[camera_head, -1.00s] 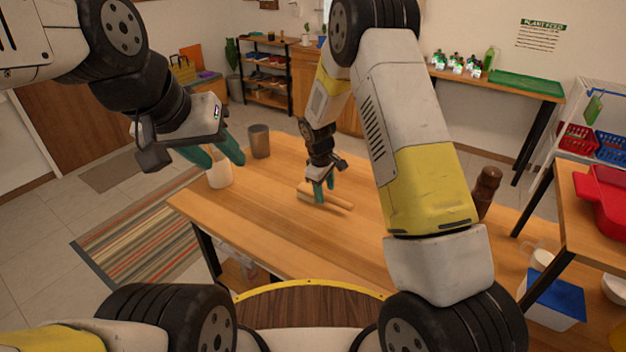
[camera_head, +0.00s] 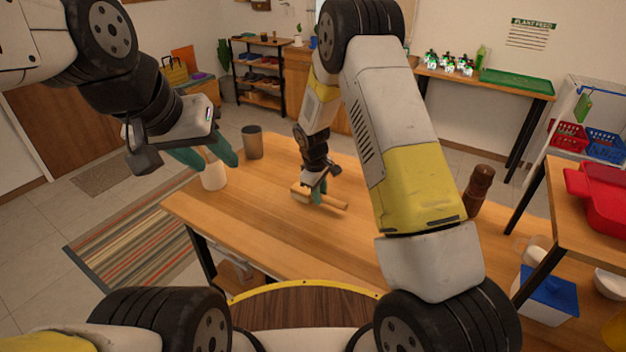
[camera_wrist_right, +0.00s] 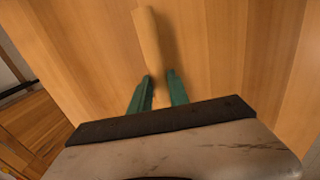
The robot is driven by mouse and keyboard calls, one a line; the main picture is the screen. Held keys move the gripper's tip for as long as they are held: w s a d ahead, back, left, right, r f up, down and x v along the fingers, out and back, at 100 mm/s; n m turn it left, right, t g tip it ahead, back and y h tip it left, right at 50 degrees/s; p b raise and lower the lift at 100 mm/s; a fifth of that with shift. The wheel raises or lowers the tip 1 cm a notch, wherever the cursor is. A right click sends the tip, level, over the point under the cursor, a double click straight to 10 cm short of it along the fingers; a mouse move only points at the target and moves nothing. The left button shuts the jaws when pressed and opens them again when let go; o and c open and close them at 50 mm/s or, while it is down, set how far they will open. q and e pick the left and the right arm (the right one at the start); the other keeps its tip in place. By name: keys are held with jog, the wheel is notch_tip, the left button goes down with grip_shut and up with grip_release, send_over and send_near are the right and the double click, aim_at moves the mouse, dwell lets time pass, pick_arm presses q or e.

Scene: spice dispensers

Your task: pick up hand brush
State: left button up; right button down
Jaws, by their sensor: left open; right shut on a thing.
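The hand brush (camera_head: 334,203) has a pale wooden handle and lies on the wooden table (camera_head: 270,225) in the head view. My right gripper (camera_head: 318,196) is down at the brush, shut on its handle. In the right wrist view the handle (camera_wrist_right: 147,38) runs up from between the green fingers of my right gripper (camera_wrist_right: 158,82). The lower end of the brush is hidden by the gripper body there. I cannot tell any gap between brush and table. My left gripper (camera_head: 210,158) is open and empty, above the table's left corner.
A white container (camera_head: 214,177) and a grey cup (camera_head: 252,142) stand at the table's far left. A brown pepper mill (camera_head: 478,190) stands to the right of my right arm. A blue-lidded box (camera_head: 548,292) is at lower right. The table's front middle is clear.

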jog(key=shift+r, duration=0.65)
notch_tip(320, 180, up, 2)
jog(key=shift+r, duration=0.25)
jog(key=s, duration=0.5)
jog(key=s+a, duration=0.1)
jog(key=s, duration=0.4)
jog(key=s+r, duration=0.1)
jog(key=s, duration=0.5)
jog(key=shift+a, duration=0.15)
